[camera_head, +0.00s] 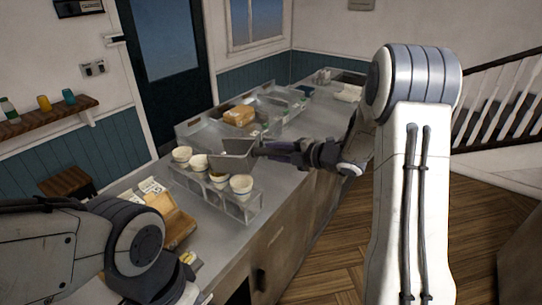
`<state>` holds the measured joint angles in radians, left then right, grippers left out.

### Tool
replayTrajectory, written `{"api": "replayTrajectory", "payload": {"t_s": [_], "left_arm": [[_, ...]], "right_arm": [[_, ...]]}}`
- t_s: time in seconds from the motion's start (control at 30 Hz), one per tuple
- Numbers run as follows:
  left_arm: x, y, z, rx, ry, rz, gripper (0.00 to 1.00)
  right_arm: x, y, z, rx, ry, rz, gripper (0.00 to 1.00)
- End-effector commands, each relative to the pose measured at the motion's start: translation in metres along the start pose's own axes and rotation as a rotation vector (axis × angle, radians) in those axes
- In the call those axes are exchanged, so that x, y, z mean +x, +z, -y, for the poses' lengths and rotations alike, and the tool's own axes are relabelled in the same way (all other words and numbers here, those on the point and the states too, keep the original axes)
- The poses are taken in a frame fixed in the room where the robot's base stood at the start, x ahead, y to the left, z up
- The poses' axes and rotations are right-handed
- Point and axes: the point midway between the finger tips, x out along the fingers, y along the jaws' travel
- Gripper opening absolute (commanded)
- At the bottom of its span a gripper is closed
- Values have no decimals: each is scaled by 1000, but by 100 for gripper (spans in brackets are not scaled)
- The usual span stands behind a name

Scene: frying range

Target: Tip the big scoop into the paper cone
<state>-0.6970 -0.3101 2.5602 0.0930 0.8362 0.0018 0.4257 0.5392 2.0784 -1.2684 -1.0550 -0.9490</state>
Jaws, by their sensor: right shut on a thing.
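The big scoop (235,155) is a grey metal pan, held just above and behind the row of paper cones. My right gripper (268,149) is shut on its handle, coming in from the right. Several pale cones stand in a clear rack (246,207): one at the far left (182,154), one beside it (199,162), and one at the near right end (241,185). Another cone between them sits partly below the scoop. I cannot tell what the scoop holds. My left arm fills the lower left, with its gripper out of view.
The steel counter (265,226) runs away to the back. A clear-walled station with a tan block (239,115) stands behind the scoop. A wooden box (175,217) lies in front of the rack at left. The counter right of the rack is bare.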

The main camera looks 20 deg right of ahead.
Motion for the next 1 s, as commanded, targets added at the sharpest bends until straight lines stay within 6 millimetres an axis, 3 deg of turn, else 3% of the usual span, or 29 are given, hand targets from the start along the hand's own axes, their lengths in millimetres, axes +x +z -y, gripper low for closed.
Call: {"api": "replayTrajectory", "payload": {"t_s": [0.03,0.37,0.43,0.6,1.0], "left_arm": [[15,1,1,0,0,0,50],[55,3,4,1,0,0,50],[40,2,3,1,0,1,50],[32,1,2,1,0,-1,50],[30,2,2,0,0,0,50]], "right_arm": [[1,3,12,8,21,-2,0],[-4,10,40,55,153,-29,0],[-9,8,20,51,157,-31,0],[-13,6,8,51,155,-31,0],[-14,6,4,53,153,-31,0]]}}
